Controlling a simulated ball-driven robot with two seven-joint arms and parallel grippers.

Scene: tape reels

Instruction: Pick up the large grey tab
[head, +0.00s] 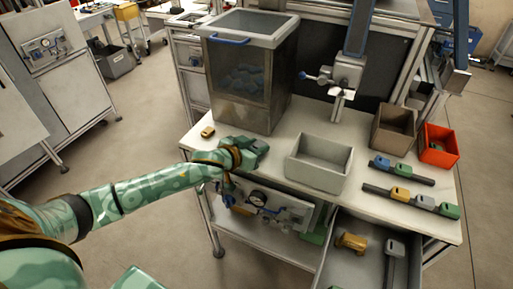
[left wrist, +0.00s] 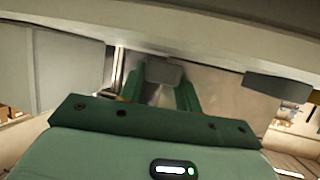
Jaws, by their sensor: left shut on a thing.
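My left gripper (head: 250,152) reaches in from the left to the front left of the worktable, beside the grey bin. In the left wrist view its two green fingers (left wrist: 162,92) are shut on a grey block, which looks like the large grey tab (left wrist: 163,72). In the head view the gripper hides most of the block, and I cannot tell whether it touches the tabletop. My right gripper is not in view.
The grey bin (head: 318,166) stands just right of the gripper. A tall clear container (head: 250,95) stands behind it. A small yellow tab (head: 208,132) lies left. Rails with coloured tabs (head: 410,199) lie right, near an orange bin (head: 438,150). An open drawer (head: 345,272) juts out below.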

